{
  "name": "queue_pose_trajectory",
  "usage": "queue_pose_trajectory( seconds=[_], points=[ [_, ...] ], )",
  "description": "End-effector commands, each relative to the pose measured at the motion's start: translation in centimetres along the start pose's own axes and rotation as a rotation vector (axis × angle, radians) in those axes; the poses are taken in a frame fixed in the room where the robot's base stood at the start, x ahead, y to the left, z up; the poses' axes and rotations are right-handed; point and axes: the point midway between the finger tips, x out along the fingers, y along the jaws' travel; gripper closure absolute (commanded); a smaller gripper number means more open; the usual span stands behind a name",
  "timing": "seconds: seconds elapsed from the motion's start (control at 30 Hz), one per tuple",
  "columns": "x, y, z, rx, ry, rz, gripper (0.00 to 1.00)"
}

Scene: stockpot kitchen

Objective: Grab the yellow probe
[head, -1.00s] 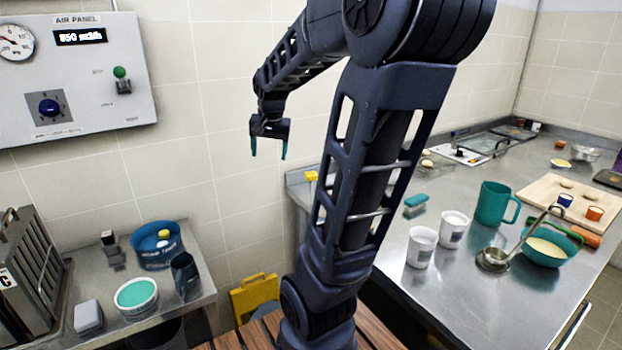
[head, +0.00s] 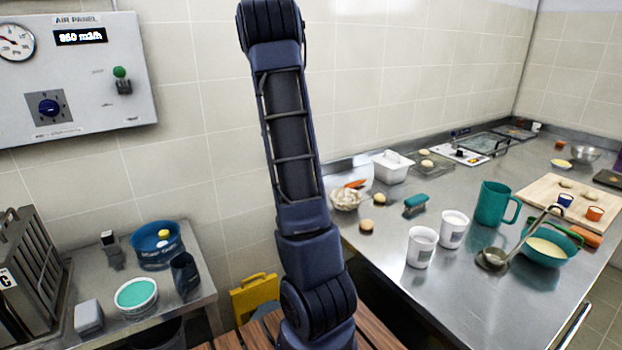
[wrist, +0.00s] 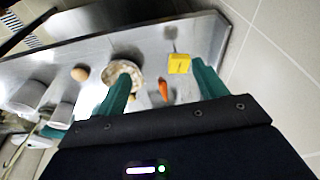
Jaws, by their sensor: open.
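A yellow block-shaped thing (wrist: 179,63), which seems to be the yellow probe, is at the steel counter's edge near the tiled wall in the wrist view. A thin grey part or shadow runs from it toward the wall. In the head view my arm hides that spot. My gripper (wrist: 162,76) is open in the wrist view, with two teal fingers. The yellow thing appears between the fingertips, close to the right one, with nothing held. I cannot tell the remaining distance. My gripper is out of the head view.
A bowl of whitish pieces (head: 345,200) and a carrot (head: 355,184) lie nearby; the bowl also shows beside the left finger in the wrist view (wrist: 122,72). A round brown item (head: 366,226), a teal brush (head: 415,203) and white cups (head: 421,248) stand farther along the counter.

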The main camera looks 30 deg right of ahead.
Motion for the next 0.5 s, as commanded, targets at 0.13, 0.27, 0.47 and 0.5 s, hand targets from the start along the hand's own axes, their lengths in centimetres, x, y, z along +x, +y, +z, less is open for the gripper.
queue_pose_trajectory(
  seconds=[0.13, 0.27, 0.47, 0.5],
  points=[
    [3.4, -2.0, -2.3, 0.110, 0.051, 0.047, 0.29],
    [5.7, -3.3, -4.0, 0.190, 0.094, 0.074, 0.29],
    [7.5, -4.3, -5.4, 0.258, 0.134, 0.092, 0.29],
    [7.7, -4.4, -5.5, 0.264, 0.138, 0.093, 0.29]
  ],
)
